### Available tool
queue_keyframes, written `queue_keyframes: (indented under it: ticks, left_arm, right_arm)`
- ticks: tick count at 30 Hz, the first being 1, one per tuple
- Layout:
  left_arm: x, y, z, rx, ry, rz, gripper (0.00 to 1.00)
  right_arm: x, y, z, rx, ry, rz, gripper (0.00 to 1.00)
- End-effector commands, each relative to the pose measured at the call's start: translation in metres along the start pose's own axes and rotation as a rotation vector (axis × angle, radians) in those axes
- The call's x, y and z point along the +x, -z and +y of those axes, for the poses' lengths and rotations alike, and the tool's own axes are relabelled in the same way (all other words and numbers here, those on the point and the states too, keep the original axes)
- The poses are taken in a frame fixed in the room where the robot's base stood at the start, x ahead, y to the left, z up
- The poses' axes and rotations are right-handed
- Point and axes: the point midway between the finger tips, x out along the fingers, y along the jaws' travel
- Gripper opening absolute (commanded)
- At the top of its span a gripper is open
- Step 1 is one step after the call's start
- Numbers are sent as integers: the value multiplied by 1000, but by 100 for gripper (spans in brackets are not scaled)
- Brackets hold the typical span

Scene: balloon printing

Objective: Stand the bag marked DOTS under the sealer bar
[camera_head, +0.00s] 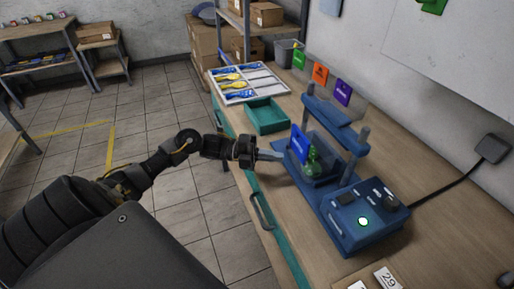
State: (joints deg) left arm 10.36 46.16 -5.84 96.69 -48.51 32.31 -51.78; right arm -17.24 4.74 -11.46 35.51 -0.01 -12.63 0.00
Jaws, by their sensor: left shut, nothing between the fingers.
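The blue sealer (328,200) stands on the wooden bench, its bar (335,124) raised between two posts. A clear bag (320,148) with a blue label (299,143) and green contents (313,164) stands roughly upright below the bar; the label's lettering is too small to read. My left gripper (279,156) is shut and empty, just left of the bag and close to its label side. I cannot tell whether the fingertips touch the bag. My right gripper is out of view.
The control box (368,218) has a lit green button. A green tray (267,115) and a white divided tray (247,83) with blue and yellow items lie farther back. Numbered cards (387,277) lie at the front. Colored tags hang along the wall side.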

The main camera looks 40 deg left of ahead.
Motion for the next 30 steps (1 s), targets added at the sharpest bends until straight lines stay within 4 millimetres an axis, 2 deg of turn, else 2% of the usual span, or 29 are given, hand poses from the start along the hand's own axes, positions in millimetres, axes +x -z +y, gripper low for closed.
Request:
queue_keyframes:
  ticks: [1, 3, 9, 22, 26, 30]
  left_arm:
    - [10, 0, -5, 0, 4, 2, 0]
    - [17, -11, -4, 1, 4, -3, 0]
    - [31, -25, -1, 0, 1, -1, 0]
    - [35, -29, 0, 0, -1, -1, 0]
    - [37, -31, 3, 2, 0, 0, 0]
    - [44, -38, 6, 4, 0, 0, 0]
  right_arm:
    - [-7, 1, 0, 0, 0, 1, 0]
    - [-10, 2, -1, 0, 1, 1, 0]
    - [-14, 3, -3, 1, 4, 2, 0]
    - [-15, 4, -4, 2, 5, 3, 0]
    - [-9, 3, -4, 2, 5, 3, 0]
    - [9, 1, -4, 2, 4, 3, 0]
